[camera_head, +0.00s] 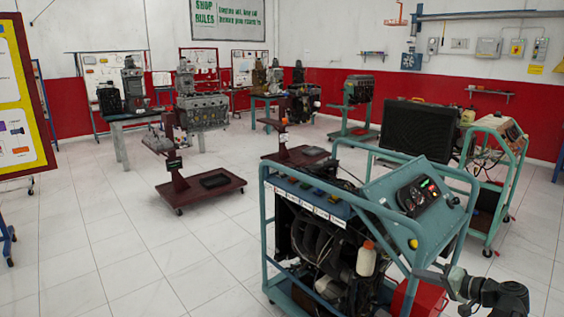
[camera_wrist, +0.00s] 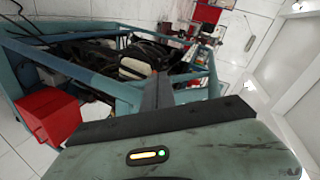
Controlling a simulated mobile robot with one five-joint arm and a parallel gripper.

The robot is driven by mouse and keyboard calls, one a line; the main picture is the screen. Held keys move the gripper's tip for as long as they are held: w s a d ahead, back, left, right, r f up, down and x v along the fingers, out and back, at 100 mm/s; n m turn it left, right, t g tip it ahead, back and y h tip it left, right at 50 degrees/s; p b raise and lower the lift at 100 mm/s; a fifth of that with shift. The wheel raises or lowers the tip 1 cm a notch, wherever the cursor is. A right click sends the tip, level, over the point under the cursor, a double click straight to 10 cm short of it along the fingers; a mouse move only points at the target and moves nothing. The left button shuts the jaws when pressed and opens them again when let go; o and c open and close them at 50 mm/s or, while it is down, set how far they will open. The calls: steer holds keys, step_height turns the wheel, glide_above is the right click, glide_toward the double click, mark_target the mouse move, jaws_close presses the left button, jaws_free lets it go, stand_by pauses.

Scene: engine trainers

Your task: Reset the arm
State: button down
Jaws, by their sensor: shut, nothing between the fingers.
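My gripper (camera_head: 440,282) is at the lower right of the head view, beside the right side of the teal engine trainer (camera_head: 268,225). In the wrist view my gripper (camera_wrist: 157,90) is shut, with its dark fingers together and nothing between them. The fingers point toward the trainer's teal frame (camera_wrist: 75,72); I cannot tell the exact gap. The rest of my arm is partly cut off by the picture edge.
A red box (camera_wrist: 48,115) sits low on the trainer, close to my gripper. The trainer's gauge panel (camera_head: 415,197) is above and left of it. A second teal cart (camera_head: 490,190) stands behind. Tiled floor (camera_head: 110,240) is clear at left.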

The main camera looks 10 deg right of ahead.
steer(key=w+a+f+n+g, duration=0.2)
steer(key=a+f+g, duration=0.25)
steer(key=a, duration=0.55)
steer(key=w+a+f+n+g, duration=0.1)
steer(key=a+f+g, duration=0.3)
steer(key=a, duration=0.6)
steer(key=s+a+f+n+g+h, duration=0.2)
steer(key=a+f+h, duration=0.15)
steer(key=a, duration=0.45)
steer(key=s+a+f+n+g+h, duration=0.2)
steer(key=s+a+f+h, duration=0.15)
steer(key=a, duration=0.45)
step_height(320, 180, up, 13)
steer(key=p, duration=1.3)
steer(key=shift+w+f+y, duration=0.2)
steer(key=shift+w+y, duration=0.1)
steer(key=shift+w, duration=0.15)
steer(key=shift+d, duration=0.1)
